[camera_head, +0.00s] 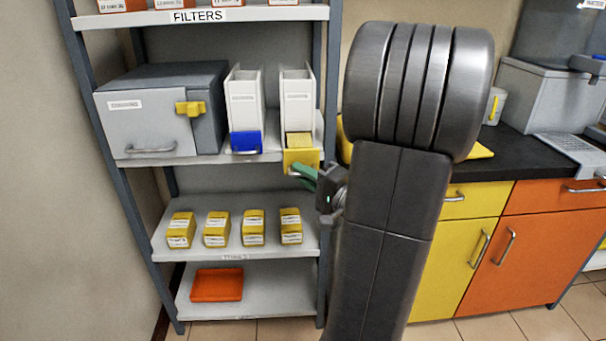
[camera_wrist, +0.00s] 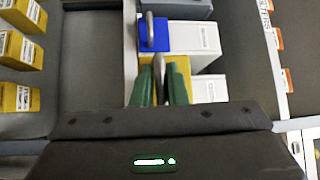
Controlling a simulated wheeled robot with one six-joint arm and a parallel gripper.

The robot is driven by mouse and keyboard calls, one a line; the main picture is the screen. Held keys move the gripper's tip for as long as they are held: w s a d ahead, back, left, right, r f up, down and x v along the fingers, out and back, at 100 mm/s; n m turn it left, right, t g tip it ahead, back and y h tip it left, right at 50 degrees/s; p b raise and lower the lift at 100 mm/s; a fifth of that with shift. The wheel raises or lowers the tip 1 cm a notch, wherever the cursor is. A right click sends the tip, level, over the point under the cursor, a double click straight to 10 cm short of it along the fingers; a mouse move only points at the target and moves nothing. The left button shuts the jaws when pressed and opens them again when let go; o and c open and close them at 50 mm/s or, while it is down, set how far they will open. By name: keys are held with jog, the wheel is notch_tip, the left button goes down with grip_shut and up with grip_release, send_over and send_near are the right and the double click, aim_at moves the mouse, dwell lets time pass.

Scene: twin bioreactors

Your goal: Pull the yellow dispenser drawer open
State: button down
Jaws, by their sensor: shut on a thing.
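The yellow dispenser drawer (camera_head: 301,159) is at the foot of the right white dispenser (camera_head: 297,98) on the middle shelf. Its front stands further out than the blue drawer's front, and something yellow shows behind it. My gripper (camera_head: 297,174) reaches in from the right, and its green fingers are at the drawer's handle. In the wrist view, the fingers (camera_wrist: 160,88) are shut on the metal handle (camera_wrist: 158,72). The yellow drawer (camera_wrist: 182,66) lies just beyond them, partly hidden by the fingers.
The blue drawer (camera_head: 246,143) of the left dispenser is close beside. A grey cabinet (camera_head: 160,110) stands further left. Yellow boxes (camera_head: 253,227) line the shelf below, with an orange tray (camera_head: 217,285) under that. The counter (camera_head: 530,155) is at the right.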

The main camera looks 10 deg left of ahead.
jog(key=shift+r, duration=0.15)
jog(key=c, duration=1.8)
grip_release()
jog(key=shift+o, duration=0.2)
jog(key=v, duration=1.4)
jog(key=shift+w+a, duration=0.1)
jog(key=x, duration=1.3)
jog(key=shift+w+a, duration=0.15)
jog(key=shift+a, duration=0.2)
